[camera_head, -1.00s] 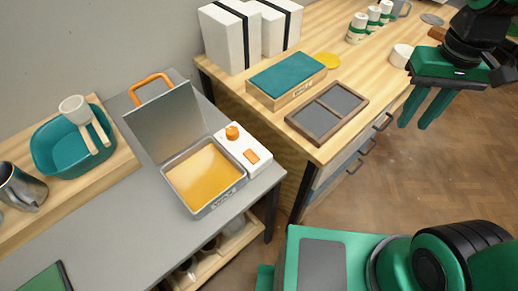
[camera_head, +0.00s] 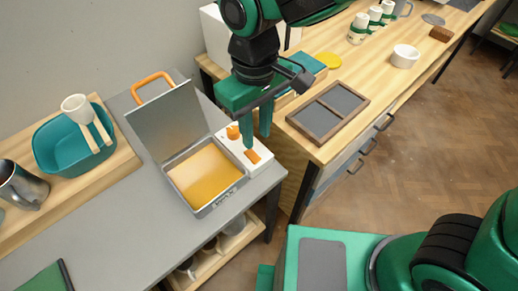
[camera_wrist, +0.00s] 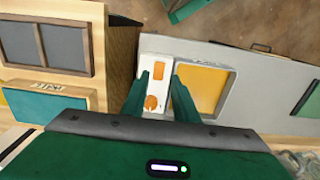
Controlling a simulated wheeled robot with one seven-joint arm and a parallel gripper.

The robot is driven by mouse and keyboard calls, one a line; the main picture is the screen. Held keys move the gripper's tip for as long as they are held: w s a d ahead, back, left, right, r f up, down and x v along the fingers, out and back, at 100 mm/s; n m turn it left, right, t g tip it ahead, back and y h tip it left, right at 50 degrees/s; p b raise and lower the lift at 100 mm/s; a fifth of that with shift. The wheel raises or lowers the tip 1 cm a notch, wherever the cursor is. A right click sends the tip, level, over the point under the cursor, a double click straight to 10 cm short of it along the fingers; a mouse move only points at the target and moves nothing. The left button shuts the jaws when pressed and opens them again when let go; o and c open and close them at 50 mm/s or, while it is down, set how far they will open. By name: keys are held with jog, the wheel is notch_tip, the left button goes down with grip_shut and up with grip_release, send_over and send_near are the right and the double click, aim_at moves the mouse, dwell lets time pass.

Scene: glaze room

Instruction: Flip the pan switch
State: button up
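The pan (camera_head: 181,205) is an open grey box with a yellow-orange inside and a raised lid (camera_head: 165,122) with an orange handle. A white control panel (camera_head: 262,164) is on its right side, with an orange knob (camera_head: 233,132) and an orange rectangular switch (camera_head: 253,156). My gripper (camera_head: 257,143) is open and points down above the panel. In the wrist view the fingers (camera_wrist: 158,98) are apart with nothing between them. The switch (camera_wrist: 162,69) and the knob (camera_wrist: 151,102) show there, the knob between the fingers. I cannot tell how far the fingertips are above the panel.
A dark two-part tray (camera_head: 330,111) lies on the wooden counter at right. A teal tub (camera_head: 62,150) with a cup and wooden tools stands at left. A metal pitcher (camera_head: 22,186) is at far left.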

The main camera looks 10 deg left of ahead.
aim_at(257, 160)
notch_tip(257, 160, down, 8)
jog(key=shift+f, duration=0.25)
